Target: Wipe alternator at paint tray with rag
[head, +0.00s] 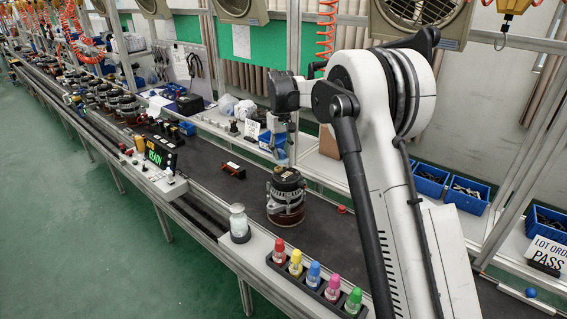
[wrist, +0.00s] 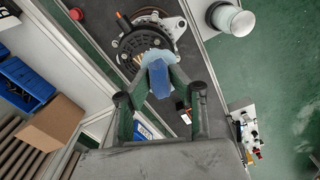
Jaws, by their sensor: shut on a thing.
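The alternator (head: 286,197), a round metal and black unit with copper windings, stands on the dark conveyor belt. It also shows in the wrist view (wrist: 142,38), just beyond my fingertips. My gripper (wrist: 158,76) is shut on a blue rag (wrist: 158,82), whose paler end reaches over the alternator's near edge; whether they touch I cannot tell. In the head view my gripper (head: 280,138) points down above and behind the alternator. The paint tray (head: 328,297) is a dark rack of several coloured bottles at the line's front edge.
A white-capped jar (head: 239,222) stands on the front ledge, left of the alternator. A small dark part (head: 232,170) lies on the belt behind it, and a red button (head: 341,209) is to the right. Blue bins (head: 430,181) line the back shelf.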

